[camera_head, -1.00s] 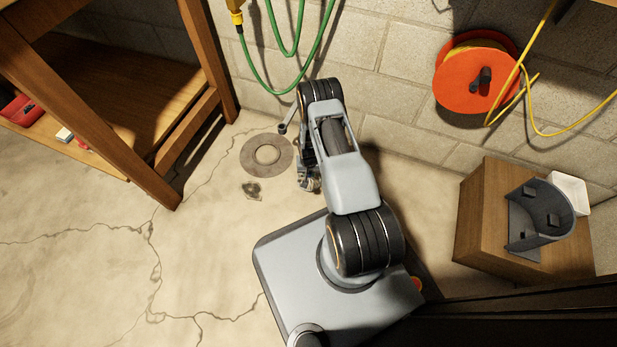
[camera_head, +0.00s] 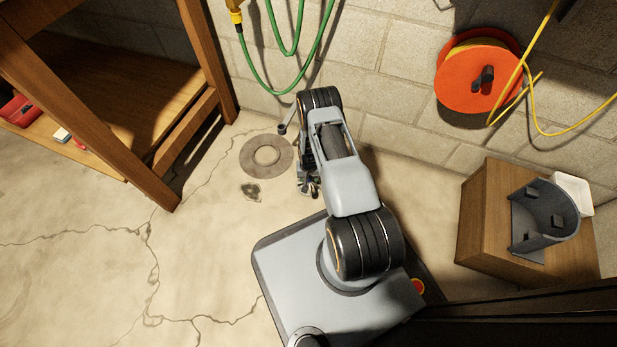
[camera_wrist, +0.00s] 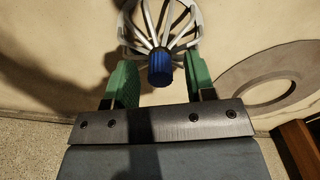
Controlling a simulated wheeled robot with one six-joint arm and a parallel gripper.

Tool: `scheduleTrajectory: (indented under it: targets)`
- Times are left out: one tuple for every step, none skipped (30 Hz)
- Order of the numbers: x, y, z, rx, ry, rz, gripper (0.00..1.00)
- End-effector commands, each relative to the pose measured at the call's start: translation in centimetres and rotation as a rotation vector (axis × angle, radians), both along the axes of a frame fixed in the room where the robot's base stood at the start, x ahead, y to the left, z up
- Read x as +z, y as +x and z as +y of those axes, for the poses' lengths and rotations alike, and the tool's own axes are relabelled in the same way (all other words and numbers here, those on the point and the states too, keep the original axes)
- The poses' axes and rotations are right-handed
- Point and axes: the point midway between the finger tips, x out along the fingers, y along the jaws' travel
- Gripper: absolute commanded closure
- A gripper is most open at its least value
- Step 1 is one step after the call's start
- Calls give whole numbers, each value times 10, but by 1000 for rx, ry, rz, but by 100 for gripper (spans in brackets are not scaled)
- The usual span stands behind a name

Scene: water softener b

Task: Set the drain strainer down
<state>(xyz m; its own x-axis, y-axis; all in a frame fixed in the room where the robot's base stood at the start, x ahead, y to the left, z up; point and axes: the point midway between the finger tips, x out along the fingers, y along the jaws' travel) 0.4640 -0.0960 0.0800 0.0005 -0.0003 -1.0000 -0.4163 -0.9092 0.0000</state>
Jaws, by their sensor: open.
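The drain strainer (camera_wrist: 160,70) shows in the wrist view as a basket of pale metal ribs with a blue knob facing my camera. My gripper (camera_wrist: 160,58) is open, with one green finger pad on each side of the blue knob. A narrow gap shows between the knob and each pad. The far end of the strainer is cut off by the top edge, so I cannot tell what it rests on. In the head view my gripper (camera_head: 308,188) is low by the floor, right of the flat grey ring (camera_head: 250,165), and the strainer is hard to make out.
The grey ring also shows at right in the wrist view (camera_wrist: 237,92). A dark patch (camera_head: 251,191) marks the cracked floor. A wooden bench (camera_head: 165,188) stands left. A wooden box (camera_head: 480,225) with a dark curved holder (camera_head: 545,215) stands right. A block wall closes the back.

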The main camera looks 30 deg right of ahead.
Motion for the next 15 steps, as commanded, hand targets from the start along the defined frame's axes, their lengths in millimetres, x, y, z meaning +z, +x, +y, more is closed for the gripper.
scheduleTrajectory:
  targets:
    - [0,0,0,0,0,0,50]
    - [0,0,0,0,0,0,50]
    - [1,0,0,0,0,0,50]
    - [2,0,0,0,0,0,50]
    - [5,0,0,0,0,0,50]
    - [10,0,0,0,0,-1,50]
    - [14,1,0,0,0,-1,50]
    - [19,1,0,0,-1,-2,50]
    - [26,1,0,0,0,-1,50]
    - [32,0,0,0,0,-1,50]
    - [39,1,0,0,-1,-2,50]
    - [47,1,0,0,-1,-2,50]
    - [53,0,0,0,0,-1,50]
    - [59,1,0,0,-1,-2,50]
    - [67,1,0,0,-1,-2,50]
